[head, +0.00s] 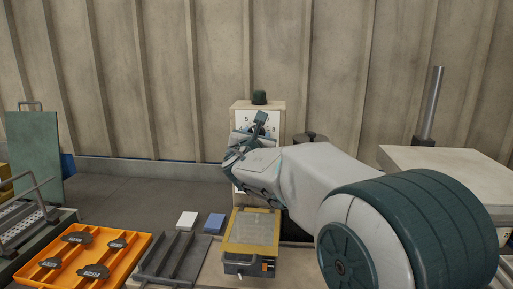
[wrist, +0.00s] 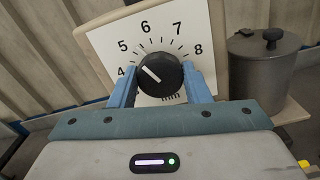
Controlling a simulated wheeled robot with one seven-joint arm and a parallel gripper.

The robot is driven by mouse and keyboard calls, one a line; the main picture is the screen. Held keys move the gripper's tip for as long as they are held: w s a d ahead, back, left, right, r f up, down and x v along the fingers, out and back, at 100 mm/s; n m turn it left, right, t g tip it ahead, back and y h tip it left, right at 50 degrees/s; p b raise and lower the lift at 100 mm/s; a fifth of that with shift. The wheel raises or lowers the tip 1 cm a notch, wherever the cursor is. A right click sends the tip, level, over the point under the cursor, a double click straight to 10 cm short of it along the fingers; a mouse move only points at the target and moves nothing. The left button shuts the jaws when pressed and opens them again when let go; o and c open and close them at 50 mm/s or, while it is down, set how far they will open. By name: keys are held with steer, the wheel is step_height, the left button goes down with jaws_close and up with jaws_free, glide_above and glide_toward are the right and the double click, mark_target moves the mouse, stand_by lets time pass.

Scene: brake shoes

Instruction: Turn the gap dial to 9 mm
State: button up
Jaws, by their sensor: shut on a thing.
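The gap dial is a round black knob (wrist: 160,76) on a white scale plate (wrist: 104,42) in the wrist view. Numbers 4 to 8 show around it; no 9 is in sight there. The knob's white pointer line is tilted up-left, roughly toward 5. My gripper (wrist: 161,90) has its two blue fingers on either side of the knob, shut on it. In the head view my gripper (head: 257,130) is in front of the dial box (head: 275,108) and hides most of the knob and part of the scale.
A dark lidded pot (wrist: 264,68) stands right of the dial box. Below my arm are a yellow-framed tray (head: 252,232), an orange tray (head: 110,272) of dark parts, a grey rack (head: 172,262), and white and blue blocks (head: 214,223).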

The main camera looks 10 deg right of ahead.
steer(key=m+b, duration=2.6)
steer(key=m, duration=0.3)
steer(key=shift+f+b, duration=0.2)
steer(key=shift+b, duration=0.1)
steer(key=shift+m, duration=0.3)
steer(key=o, duration=1)
steer(key=shift+s, duration=0.1)
